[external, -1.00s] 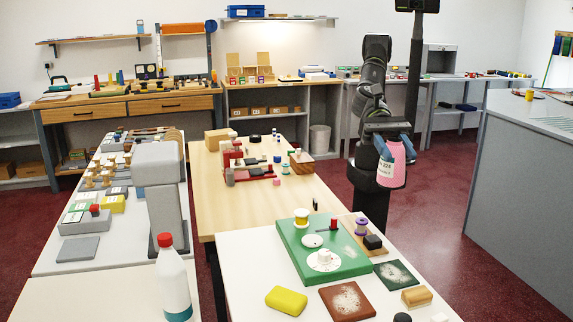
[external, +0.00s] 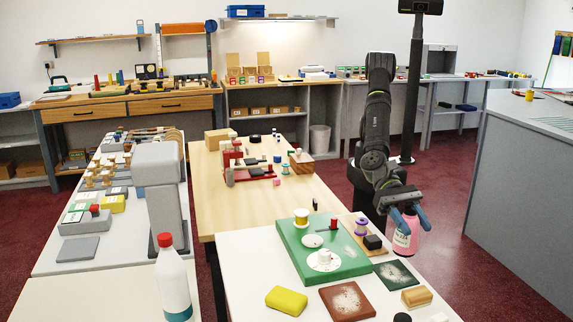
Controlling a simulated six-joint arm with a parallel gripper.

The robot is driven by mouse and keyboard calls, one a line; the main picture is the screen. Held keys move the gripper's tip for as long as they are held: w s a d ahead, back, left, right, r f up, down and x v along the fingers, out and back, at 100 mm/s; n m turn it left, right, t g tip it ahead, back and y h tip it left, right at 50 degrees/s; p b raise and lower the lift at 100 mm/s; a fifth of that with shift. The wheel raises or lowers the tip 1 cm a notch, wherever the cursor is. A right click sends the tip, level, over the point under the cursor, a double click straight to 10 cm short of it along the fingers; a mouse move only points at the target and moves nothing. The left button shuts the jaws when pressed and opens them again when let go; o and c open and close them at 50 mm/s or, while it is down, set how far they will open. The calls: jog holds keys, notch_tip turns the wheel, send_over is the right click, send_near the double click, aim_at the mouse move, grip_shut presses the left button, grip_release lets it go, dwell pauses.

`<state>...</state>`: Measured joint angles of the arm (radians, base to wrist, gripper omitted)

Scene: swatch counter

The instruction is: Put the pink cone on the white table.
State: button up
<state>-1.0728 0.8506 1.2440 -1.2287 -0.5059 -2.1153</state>
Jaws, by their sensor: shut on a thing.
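The pink cone (external: 404,241) has a pale label with dark print on its side. My gripper (external: 409,219) is shut on it from above, its blue fingers around the cone's upper part. The cone hangs upright in the air at the far right edge of the white table (external: 243,257), appearing just beyond the green board and above the red floor. Part of the cone is hidden behind the fingers.
On the white table are a green board (external: 337,266) with spools, a yellow block (external: 286,300), a brown square (external: 346,301), a dark green square (external: 395,275) and a wooden block (external: 416,296). Bare table shows at the front left.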

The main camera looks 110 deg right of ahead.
aim_at(408, 253)
jog(key=shift+f, duration=4)
jog(key=shift+f, duration=0.25)
jog(key=o, duration=1.2)
jog(key=shift+d, duration=0.1)
jog(key=v, duration=1.7)
jog(key=shift+d, duration=0.1)
jog(key=x, duration=1.7)
jog(key=shift+a, duration=0.2)
